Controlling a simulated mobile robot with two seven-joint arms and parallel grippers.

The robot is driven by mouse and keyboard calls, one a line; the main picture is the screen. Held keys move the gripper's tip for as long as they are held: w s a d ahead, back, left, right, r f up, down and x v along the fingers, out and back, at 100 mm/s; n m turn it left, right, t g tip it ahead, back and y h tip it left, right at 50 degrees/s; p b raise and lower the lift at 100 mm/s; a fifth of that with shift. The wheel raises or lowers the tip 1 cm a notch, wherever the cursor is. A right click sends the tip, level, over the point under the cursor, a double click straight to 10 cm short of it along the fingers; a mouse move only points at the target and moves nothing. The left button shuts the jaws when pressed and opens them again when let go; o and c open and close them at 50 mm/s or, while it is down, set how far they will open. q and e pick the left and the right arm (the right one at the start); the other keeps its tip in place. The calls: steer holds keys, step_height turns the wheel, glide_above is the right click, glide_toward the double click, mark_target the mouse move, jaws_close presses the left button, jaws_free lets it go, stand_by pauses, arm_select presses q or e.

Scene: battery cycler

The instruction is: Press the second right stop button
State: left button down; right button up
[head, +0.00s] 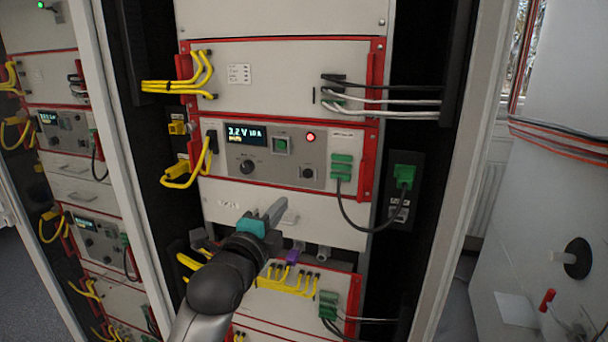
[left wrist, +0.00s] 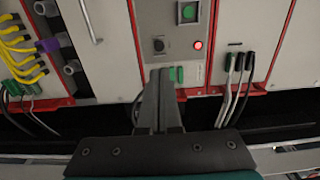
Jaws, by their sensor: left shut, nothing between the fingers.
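The control panel (head: 262,160) in the rack has a lit display, a green square button (head: 281,145), dark knobs and a red glowing round button (head: 310,137) at its upper right. The red button also shows in the left wrist view (left wrist: 197,44), beside a dark knob (left wrist: 158,45). My left gripper (head: 278,208) is shut and empty, in front of the light panel below the controls. In the left wrist view its fingertips (left wrist: 161,73) point toward the panel, below and left of the red button. No contact with a button is visible. My right gripper is out of view.
Green connectors (head: 341,166) with a dark cable looping to a side socket (head: 404,176) sit right of the panel. Yellow cables (head: 188,172) hang at its left. Red rack handles flank the modules. Another rack (head: 75,180) stands at the left.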

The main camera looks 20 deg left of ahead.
mark_target(307, 171)
arm_select(q)
steer(key=shift+w, duration=0.1)
steer(key=w, duration=0.4)
steer(key=w+p, duration=0.1)
steer(key=w, duration=0.8)
steer(key=shift+w+d+p, duration=0.25)
steer(key=shift+w+p, duration=0.15)
steer(key=shift+w+f+b, duration=0.1)
steer(key=shift+w+b, duration=0.35)
steer(key=shift+w, duration=0.15)
steer(key=shift+r, duration=0.35)
